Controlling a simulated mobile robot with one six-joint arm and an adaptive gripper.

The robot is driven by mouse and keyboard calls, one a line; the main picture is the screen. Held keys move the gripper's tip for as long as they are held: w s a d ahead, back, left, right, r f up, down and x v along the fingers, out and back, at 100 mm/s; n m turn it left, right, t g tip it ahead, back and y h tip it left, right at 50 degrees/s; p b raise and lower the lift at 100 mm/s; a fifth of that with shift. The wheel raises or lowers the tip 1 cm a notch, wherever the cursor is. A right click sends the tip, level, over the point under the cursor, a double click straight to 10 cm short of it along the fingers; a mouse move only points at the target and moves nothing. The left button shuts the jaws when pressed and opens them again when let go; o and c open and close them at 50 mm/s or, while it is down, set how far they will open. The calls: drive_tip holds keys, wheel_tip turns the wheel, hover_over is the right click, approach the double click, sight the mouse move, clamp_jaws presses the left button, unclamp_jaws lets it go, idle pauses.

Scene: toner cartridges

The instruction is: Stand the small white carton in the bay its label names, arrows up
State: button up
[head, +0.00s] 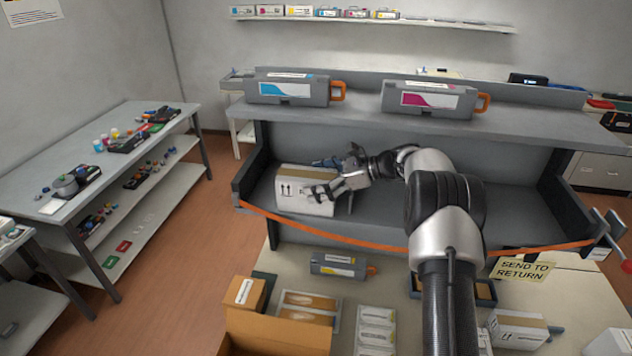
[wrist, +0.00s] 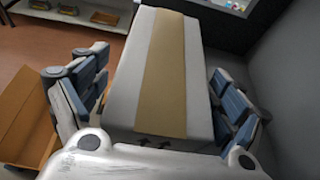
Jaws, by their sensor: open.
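A white carton (head: 305,190) with a tan tape strip sits at the left end of the dark lower shelf (head: 400,215). Dark arrow marks show on its front face and seem to point up in the head view. The carton also fills the middle of the wrist view (wrist: 168,75), with arrows at its near edge. My gripper (head: 322,190) is open at the carton's right side in the head view. In the wrist view my gripper (wrist: 160,100) has its fingers on either side of the carton. Whether they touch it is unclear. No bay name is readable on the carton.
An orange strap (head: 340,238) hangs across the shelf front. Cyan (head: 290,88) and magenta (head: 430,98) cartridges stand on the ledge above. The shelf's right part looks clear.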

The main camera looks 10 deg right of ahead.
drive_tip(key=shift+r, duration=0.2)
drive_tip(key=s+d+r, duration=0.1)
drive_tip(key=s+d, duration=0.2)
drive_tip(key=d, duration=0.4)
drive_tip(key=s+d, duration=0.3)
drive_tip(key=d, duration=0.5)
drive_tip(key=shift+s+d+r+b, duration=0.25)
drive_tip(key=shift+r+b, duration=0.1)
drive_tip(key=shift+b, duration=0.1)
drive_tip(key=shift+a, duration=0.1)
